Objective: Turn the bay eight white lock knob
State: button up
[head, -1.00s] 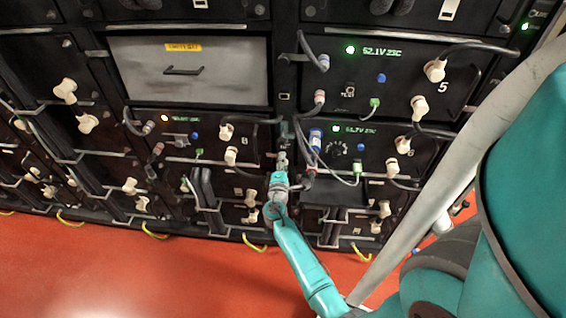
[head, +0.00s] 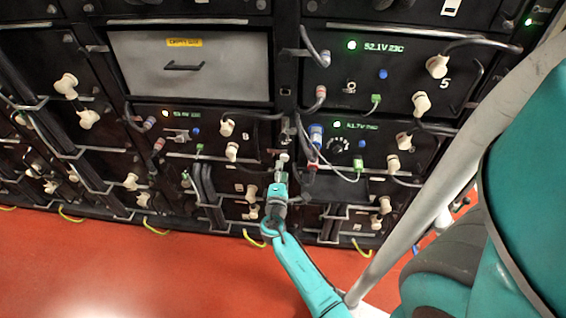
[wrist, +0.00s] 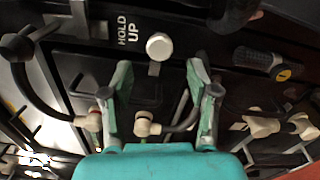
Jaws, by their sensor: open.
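The round white lock knob (wrist: 159,46) shows in the wrist view, beside a black label reading "HOLD UP" (wrist: 128,30). It lies just beyond my gripper (wrist: 158,78), roughly centred between the two green fingers. The fingers are spread wide, with nothing held between them. In the head view my gripper (head: 282,168) is at the upright between two bays, just below a small pale spot that seems to be the knob (head: 284,157). The bay marked 8 (head: 222,146) is just left of it, with an orange-lit display.
Cream cable plugs (wrist: 146,125) and black cables lie close around the fingers in the wrist view. A black ribbed handle (wrist: 255,59) is to the right. The orange floor is clear.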

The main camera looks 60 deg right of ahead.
jog(key=v, duration=0.5)
jog(key=shift+a, duration=0.1)
jog(key=shift+s+a, duration=0.1)
dwell(0.4)
jog(key=s+a+f+t+y, duration=0.2)
jog(key=s+a+y, duration=0.2)
jog(key=a, duration=0.4)
jog(key=s+a+f+m+t+y, duration=0.1)
jog(key=s+a+f+y, duration=0.15)
jog(key=s+a, duration=0.35)
jog(key=s+a+f+t+y, duration=0.1)
jog(key=s+a+t+y, duration=0.15)
jog(key=a+y, duration=0.45)
jog(key=s+a+r+m+t+y, duration=0.1)
jog(key=s+a+r+m, duration=0.2)
jog(key=s+a+r, duration=0.3)
jog(key=s+a+r+m+t+y, duration=0.1)
jog(key=s+a+r, duration=0.5)
jog(key=r, duration=0.6)
jog(key=shift+s+a+r+m+y, duration=0.35)
jog(key=shift+s+m+y, duration=0.2)
jog(key=shift+s+m, duration=0.4)
jog(key=shift+w, duration=0.1)
